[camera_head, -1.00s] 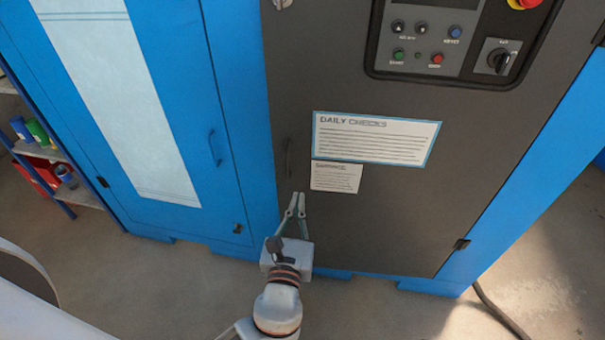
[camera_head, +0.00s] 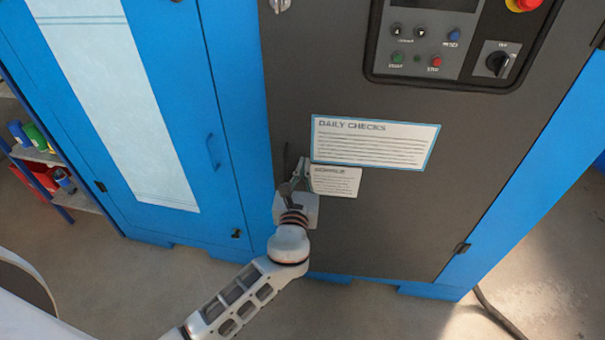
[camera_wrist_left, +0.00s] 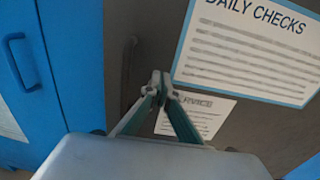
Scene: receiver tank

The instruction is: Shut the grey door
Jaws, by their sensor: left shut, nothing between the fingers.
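The grey door (camera_head: 400,215) fills the middle of the head view on a blue cabinet. It carries a control panel, a "DAILY CHECKS" sheet (camera_head: 375,142) and a smaller notice (camera_head: 336,181). It looks flush or nearly flush with its frame; I cannot tell whether it is fully closed. Its dark handle (camera_head: 287,158) is near its left edge and also shows in the left wrist view (camera_wrist_left: 129,70). My left gripper (camera_head: 297,165) is shut and empty, in front of the door just right of the handle. Contact with the door is unclear. My right gripper is out of view.
A blue door (camera_head: 215,190) with its own handle (camera_head: 213,150) stands to the left. A shelf with several small containers (camera_head: 45,160) is at the far left. A dark cable (camera_head: 497,315) lies on the floor at right. The floor in front is otherwise clear.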

